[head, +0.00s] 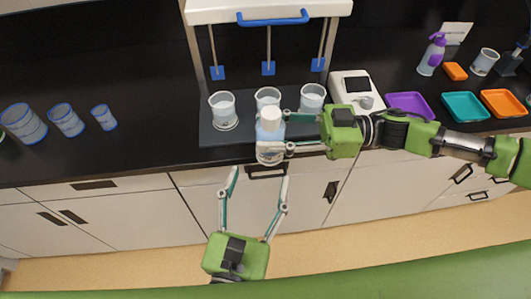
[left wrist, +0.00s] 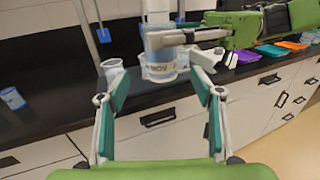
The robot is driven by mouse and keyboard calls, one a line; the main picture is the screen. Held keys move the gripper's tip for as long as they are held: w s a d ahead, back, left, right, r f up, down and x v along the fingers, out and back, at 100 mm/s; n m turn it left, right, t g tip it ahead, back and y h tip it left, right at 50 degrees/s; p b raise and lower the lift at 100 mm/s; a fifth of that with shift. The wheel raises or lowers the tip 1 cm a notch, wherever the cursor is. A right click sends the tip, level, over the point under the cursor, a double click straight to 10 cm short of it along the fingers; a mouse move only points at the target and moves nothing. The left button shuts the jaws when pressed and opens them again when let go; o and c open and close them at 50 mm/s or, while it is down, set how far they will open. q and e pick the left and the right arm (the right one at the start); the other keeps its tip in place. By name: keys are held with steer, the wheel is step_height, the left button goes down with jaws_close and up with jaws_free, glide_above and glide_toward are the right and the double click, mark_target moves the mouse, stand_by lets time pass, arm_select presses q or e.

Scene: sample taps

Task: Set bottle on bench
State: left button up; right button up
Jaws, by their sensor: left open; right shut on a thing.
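The bottle (head: 269,133), clear bluish with a white cap, is held upright by my right gripper (head: 287,132), which is shut on its side. In the head view it appears over the front edge of the black bench (head: 165,110); I cannot tell whether its base touches anything. The bottle also shows in the left wrist view (left wrist: 160,70), with lettering on its label. My left gripper (head: 259,177) is open and empty in front of the bench, below the bottle in the head view. In the left wrist view its fingers (left wrist: 157,72) spread either side of the bottle, apart from it.
Several beakers, including one at left (head: 223,110), stand on a dark mat under the tap rack (head: 265,12). A white device (head: 352,88) and purple (head: 409,104), teal (head: 464,106) and orange (head: 502,103) trays lie right. Blue-rimmed containers (head: 66,120) stand left. The bench between is clear.

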mark_target(266, 154)
arm_select(q)
steer(key=shift+x, duration=4)
steer(key=c, duration=1.3)
steer(key=shift+c, duration=0.2)
arm_select(e)
steer(key=o, duration=1.4)
steer(key=shift+c, duration=0.2)
